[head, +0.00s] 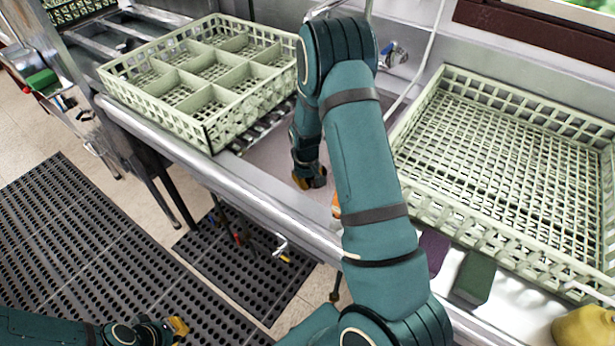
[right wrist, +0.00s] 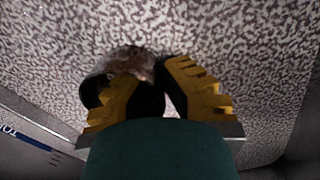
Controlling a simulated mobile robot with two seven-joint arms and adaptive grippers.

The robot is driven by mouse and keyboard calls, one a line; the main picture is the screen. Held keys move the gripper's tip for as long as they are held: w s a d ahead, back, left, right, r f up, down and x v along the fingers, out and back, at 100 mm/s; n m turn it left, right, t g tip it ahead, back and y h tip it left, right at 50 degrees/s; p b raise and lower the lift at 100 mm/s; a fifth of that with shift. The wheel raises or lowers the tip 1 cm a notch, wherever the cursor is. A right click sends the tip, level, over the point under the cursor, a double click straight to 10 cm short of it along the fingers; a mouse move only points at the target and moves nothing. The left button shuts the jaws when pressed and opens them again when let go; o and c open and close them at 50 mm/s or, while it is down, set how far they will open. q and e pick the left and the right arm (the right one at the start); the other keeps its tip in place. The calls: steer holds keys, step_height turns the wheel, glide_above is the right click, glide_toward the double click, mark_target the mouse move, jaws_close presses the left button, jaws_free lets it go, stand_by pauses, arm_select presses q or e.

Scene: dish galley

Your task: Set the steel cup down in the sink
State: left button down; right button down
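My right arm crosses the head view and reaches down into the sink (head: 275,150). Its gripper (head: 311,183) is low over the sink floor. In the right wrist view the yellow fingers (right wrist: 160,85) stand apart with a gap between them. A shiny brownish-grey surface, apparently the steel cup (right wrist: 133,58), shows just beyond the left-hand finger, which hides much of it. I cannot tell whether the finger touches it. The cup is not distinguishable in the head view. My left gripper (head: 177,327) is at the bottom left over the floor, its fingers too small to judge.
A divided green rack (head: 205,130) stands left of the sink, and a larger open rack (head: 500,225) stands right. A dark green block (head: 474,277) and a yellow object (head: 585,327) lie at the lower right. Perforated black mats (head: 90,240) cover the floor.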

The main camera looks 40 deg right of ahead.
steer(key=shift+f, duration=3.45)
steer(key=c, duration=1.1)
jaws_free()
steer(key=shift+o, duration=0.2)
step_height(320, 180, up, 12)
steer(key=shift+a, duration=0.25)
